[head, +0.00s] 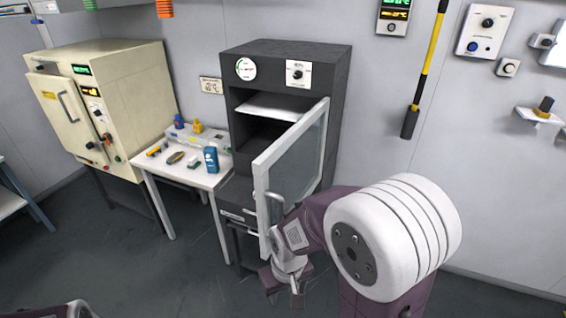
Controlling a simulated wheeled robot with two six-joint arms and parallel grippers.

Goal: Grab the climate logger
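A blue upright handheld device (211,160) stands at the right front edge of the small white table; it may be the climate logger, but its label is too small to read. My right gripper (283,287) hangs low in front of the dark oven, below the oven door's handle. Its fingers look apart, with nothing seen between them. It is well to the right of and lower than the blue device. Part of my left arm (72,309) seems to show at the bottom left edge; its fingers are outside the picture.
The white table (203,182) also holds several small tools and a grey box (196,138). The dark oven's glass door (292,172) stands open toward me, right of the table. A cream oven (120,100) stands left. The floor in front is clear.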

